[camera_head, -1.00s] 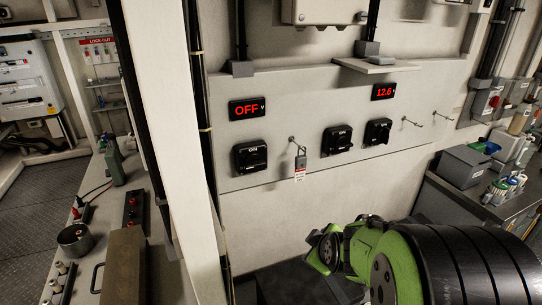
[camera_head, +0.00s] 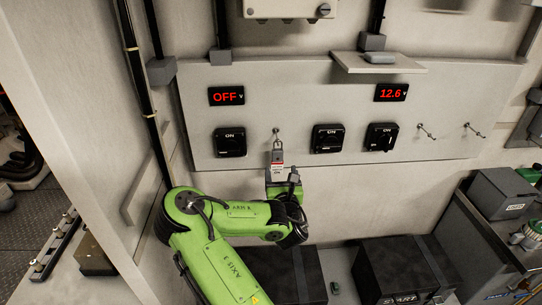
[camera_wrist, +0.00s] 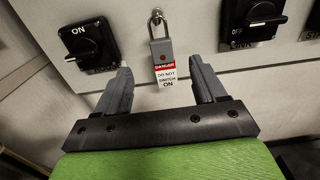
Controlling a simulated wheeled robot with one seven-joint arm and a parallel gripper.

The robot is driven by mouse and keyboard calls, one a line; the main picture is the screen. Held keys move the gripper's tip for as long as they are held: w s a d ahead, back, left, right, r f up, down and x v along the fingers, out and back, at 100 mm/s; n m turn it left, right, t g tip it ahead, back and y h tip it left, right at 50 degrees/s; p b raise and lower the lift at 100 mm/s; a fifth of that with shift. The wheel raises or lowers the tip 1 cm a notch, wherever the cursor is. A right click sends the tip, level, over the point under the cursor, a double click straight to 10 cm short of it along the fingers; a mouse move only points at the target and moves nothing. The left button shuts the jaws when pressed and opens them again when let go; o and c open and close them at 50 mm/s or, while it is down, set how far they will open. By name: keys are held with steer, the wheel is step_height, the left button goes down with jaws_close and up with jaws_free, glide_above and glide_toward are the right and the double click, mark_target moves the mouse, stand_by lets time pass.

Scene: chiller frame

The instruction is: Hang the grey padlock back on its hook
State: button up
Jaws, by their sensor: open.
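The grey padlock (camera_head: 277,156) hangs upright by its shackle from a hook (camera_head: 276,131) on the panel, between two black switches. A red and white danger tag (camera_wrist: 165,76) hangs below its body. In the wrist view the padlock (camera_wrist: 161,50) is ahead of my gripper, its shackle at the hook (camera_wrist: 157,15). My gripper (camera_wrist: 160,70) is open, with its two grey fingers to the left and right of the tag, apart from it as seen there. In the head view my gripper (camera_head: 280,179) is just below the padlock and partly hides the tag.
A black switch (camera_head: 230,142) is left of the padlock and another (camera_head: 327,138) is right of it. Two bare hooks (camera_head: 425,131) (camera_head: 473,129) are farther right. A small shelf (camera_head: 378,62) juts out above. Black boxes (camera_head: 402,268) stand below.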

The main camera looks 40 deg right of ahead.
mark_target(277, 149)
steer(key=b+x, duration=0.5)
steer(key=f+b+x, duration=0.1)
steer(key=b+x, duration=0.2)
steer(key=shift+w, duration=0.1)
steer(key=b+x, duration=0.1)
steer(key=x, duration=0.1)
steer(key=b+x, duration=0.1)
steer(key=x, duration=0.1)
steer(key=b+x, duration=0.1)
steer(key=shift+w+d+r, duration=0.2)
steer(key=shift+d+r, duration=0.15)
steer(key=shift+r, duration=0.15)
steer(key=c, duration=1.2)
